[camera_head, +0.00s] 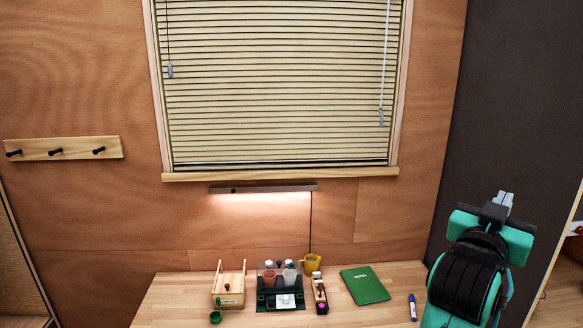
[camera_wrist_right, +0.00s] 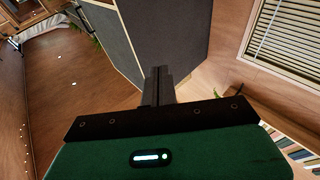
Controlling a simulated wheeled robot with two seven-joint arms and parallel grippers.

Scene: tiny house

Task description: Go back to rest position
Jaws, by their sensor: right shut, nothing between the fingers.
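My right gripper (camera_head: 503,199) is at the right of the head view, raised above the right end of the desk and pointing up. Its grey fingers are together with nothing between them. The right wrist view shows the same gripper (camera_wrist_right: 158,73) with its dark fingers closed in front of a dark grey panel. It touches nothing that I can see. My left gripper does not show in either view.
A wooden desk (camera_head: 384,313) holds a green notebook (camera_head: 365,286), a blue marker (camera_head: 412,307), a yellow mug (camera_head: 311,263), a black organizer (camera_head: 281,300) and a wooden box (camera_head: 229,288). A dark grey wall panel (camera_head: 515,110) stands behind my right arm.

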